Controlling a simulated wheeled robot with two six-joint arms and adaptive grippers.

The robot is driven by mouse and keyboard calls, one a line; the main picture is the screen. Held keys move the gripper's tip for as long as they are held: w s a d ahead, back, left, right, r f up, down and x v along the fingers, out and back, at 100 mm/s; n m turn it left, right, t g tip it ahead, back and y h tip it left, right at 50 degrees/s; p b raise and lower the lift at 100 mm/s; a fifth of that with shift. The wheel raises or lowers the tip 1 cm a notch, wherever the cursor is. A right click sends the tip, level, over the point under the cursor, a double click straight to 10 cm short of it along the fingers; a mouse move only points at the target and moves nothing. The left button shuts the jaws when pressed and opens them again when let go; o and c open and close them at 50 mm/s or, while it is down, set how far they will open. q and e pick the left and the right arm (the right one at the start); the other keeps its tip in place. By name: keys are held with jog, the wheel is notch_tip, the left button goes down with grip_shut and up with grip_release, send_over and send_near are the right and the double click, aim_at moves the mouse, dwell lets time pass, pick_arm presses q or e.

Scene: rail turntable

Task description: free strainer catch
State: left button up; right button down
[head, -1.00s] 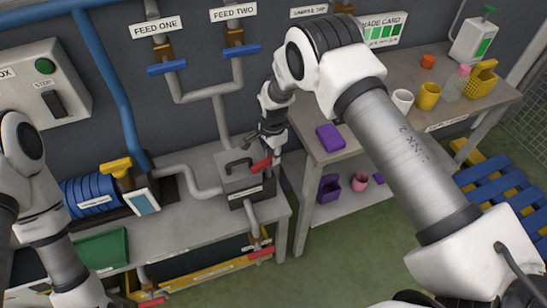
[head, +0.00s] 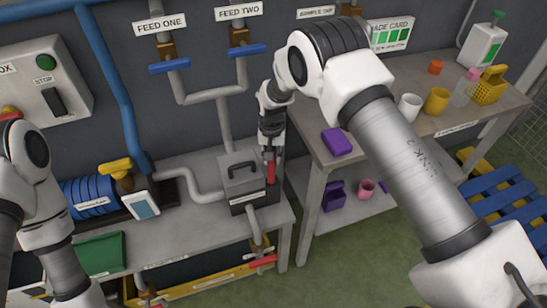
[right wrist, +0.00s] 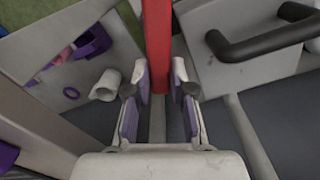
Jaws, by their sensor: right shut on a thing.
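The strainer box (head: 240,188) is a grey block with a black lid handle (head: 242,168), standing at the right end of the grey bench. Its red catch lever (head: 270,173) stands nearly upright at the box's right side. My right gripper (head: 269,152) comes down from above and is shut on the upper part of this lever. In the right wrist view the red lever (right wrist: 157,40) runs between the fingers of the right gripper (right wrist: 158,82), with the black lid handle (right wrist: 262,42) to the right. My left arm is at the left edge, and its gripper is out of view.
Blue-handled feed valves (head: 168,67) hang on the wall pipes. A red-handled drain valve (head: 262,262) is below the box. A side table (head: 400,150) holds a purple block (head: 337,141), cups and a yellow basket (head: 490,88). Green floor (head: 340,240) is clear in front.

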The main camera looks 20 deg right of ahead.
jog(key=shift+w+a+n, duration=0.1)
jog(key=shift+a+n, duration=0.1)
jog(key=shift+n, duration=0.9)
jog(key=c, duration=1)
grip_release()
notch_tip(320, 180, up, 12)
jog(key=shift+f, duration=0.1)
